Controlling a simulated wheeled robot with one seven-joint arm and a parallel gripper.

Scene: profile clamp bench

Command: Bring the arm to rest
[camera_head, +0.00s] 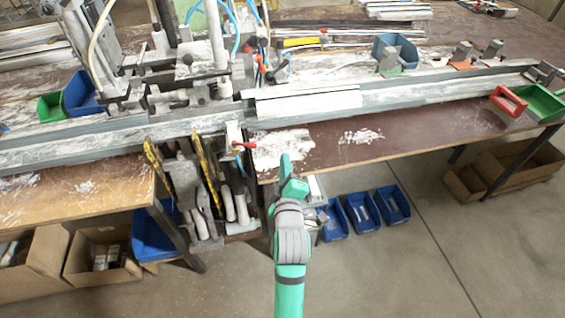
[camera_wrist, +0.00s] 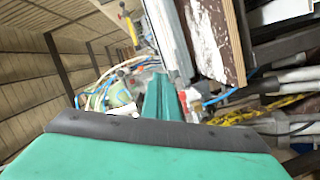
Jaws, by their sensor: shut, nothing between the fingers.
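My green and grey arm reaches up from the bottom of the head view. My gripper (camera_head: 285,163) is at its far end, in front of the workbench (camera_head: 400,147) and close to its front edge in the picture. I cannot tell the exact gap to the bench. In the wrist view my gripper (camera_wrist: 160,97) shows as green fingers beyond a dark edge. It is shut and empty. The wrist view is tilted, with the bench edge to the upper right.
A long metal profile rail (camera_head: 400,96) runs along the bench, with a clamp machine (camera_head: 190,75) at left. Tools hang below the machine. Blue bins (camera_head: 362,212) stand on the floor right of my arm. Cardboard boxes (camera_head: 103,255) sit under the bench. Floor at lower right is clear.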

